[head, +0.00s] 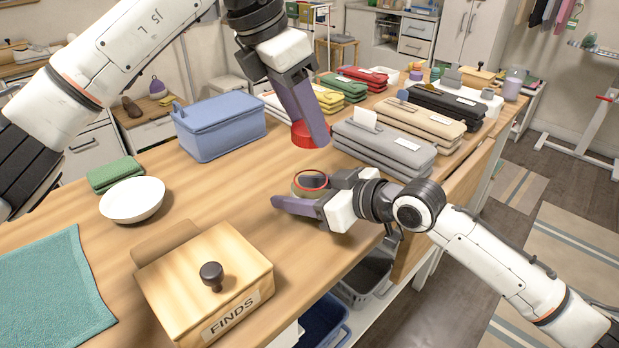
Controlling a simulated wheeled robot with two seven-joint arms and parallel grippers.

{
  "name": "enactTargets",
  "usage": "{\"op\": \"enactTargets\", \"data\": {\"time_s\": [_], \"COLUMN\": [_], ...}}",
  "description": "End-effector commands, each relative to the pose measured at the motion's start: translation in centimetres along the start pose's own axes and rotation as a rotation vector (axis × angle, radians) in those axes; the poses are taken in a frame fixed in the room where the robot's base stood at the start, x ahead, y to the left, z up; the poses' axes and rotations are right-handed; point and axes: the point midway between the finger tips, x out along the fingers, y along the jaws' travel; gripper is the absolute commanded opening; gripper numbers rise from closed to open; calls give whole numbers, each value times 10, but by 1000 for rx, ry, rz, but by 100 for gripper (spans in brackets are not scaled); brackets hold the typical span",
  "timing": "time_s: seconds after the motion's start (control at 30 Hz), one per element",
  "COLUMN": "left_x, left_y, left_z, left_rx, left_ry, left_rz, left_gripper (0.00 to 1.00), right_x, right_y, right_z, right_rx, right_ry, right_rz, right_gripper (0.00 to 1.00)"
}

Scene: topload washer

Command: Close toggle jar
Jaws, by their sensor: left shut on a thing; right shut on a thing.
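The jar (309,181) stands near the table's right edge, with a red ring around its open round top. My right gripper (301,192) is shut on the jar from the right, low over the tabletop; its fingers hide part of the jar's side. A red lid (302,137) is in my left gripper (308,127), which points down from above and is shut on it. The lid is above and behind the jar in the picture, apart from it.
A wooden FINDS box (204,284) stands in front, with a white bowl (132,200), green cloth (115,173) and teal towel (55,287) at left. A blue bin (219,127) stands behind. Folded grey fabric (384,149) lies close right of the lid.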

Motion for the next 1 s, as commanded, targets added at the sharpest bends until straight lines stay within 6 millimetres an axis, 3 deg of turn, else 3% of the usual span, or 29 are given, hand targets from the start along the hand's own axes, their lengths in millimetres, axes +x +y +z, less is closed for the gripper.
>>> {"op": "enactTargets", "data": {"time_s": [0.33,1.0], "left_x": [42,50], "left_y": [0,0], "left_z": [-17,-20], "left_rx": [1,0], "left_ry": [-2,-1], "left_rz": [1,1], "left_gripper": [22,22], "right_x": [0,0], "right_y": [0,0], "right_z": [0,0], "right_rx": [0,1], "right_ry": [0,-1], "right_rz": [0,0], "right_gripper": [14,14]}}
